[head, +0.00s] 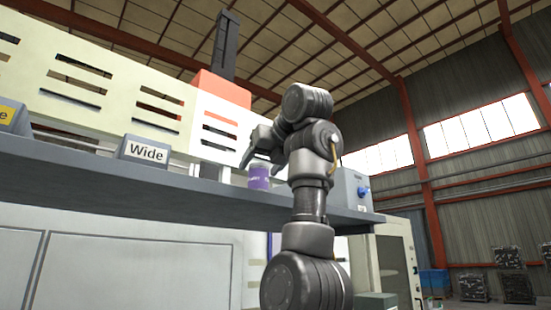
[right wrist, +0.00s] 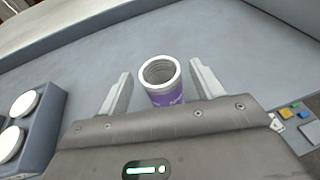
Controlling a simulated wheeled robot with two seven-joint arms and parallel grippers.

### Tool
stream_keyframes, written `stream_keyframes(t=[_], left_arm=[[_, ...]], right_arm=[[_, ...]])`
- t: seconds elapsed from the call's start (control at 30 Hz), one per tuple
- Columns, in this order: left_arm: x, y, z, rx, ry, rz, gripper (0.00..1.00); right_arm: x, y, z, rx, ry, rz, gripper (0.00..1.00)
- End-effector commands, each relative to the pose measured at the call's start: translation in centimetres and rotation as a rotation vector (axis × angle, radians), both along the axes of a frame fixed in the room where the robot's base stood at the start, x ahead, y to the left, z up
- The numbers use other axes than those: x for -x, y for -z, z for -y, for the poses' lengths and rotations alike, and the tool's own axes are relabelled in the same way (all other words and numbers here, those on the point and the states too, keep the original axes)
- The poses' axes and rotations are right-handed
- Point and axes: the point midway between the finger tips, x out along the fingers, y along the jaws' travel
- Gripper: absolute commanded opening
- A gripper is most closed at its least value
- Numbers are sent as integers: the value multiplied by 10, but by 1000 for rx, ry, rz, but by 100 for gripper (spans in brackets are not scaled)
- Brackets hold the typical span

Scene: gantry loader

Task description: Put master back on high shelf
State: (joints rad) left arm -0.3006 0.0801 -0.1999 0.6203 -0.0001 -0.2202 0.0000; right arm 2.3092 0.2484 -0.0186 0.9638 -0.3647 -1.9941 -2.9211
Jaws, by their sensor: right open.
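The master appears to be a purple cylinder with a pale, hollow top (head: 259,178); it stands upright on the grey shelf (head: 190,207) near its front edge. It also shows in the right wrist view (right wrist: 166,98), where white marking is too small to read. My right gripper (head: 261,158) is open at the cylinder, above it in the head view. In the right wrist view its two fingers (right wrist: 160,76) are on either side of the cylinder, with gaps on both sides. My left gripper is not in view.
A grey box with a blue knob (head: 352,190) is at the shelf's right end. A slotted machine wall (head: 110,85) rises behind.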

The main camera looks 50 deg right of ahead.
Motion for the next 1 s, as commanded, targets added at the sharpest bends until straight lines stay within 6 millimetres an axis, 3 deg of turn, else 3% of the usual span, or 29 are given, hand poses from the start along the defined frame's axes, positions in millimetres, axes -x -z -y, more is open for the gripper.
stream_keyframes(t=[0.03, 0.13, 0.4, 1.0], left_arm=[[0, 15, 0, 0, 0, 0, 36], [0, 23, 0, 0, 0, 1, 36], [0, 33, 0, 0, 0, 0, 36], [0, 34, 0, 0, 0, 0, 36]], right_arm=[[12, 3, -4, 2, -1, 4, 66], [31, -5, -10, 2, -1, 3, 66], [67, -21, -21, 1, 0, 1, 66], [75, -25, -24, 1, 0, 1, 66]])
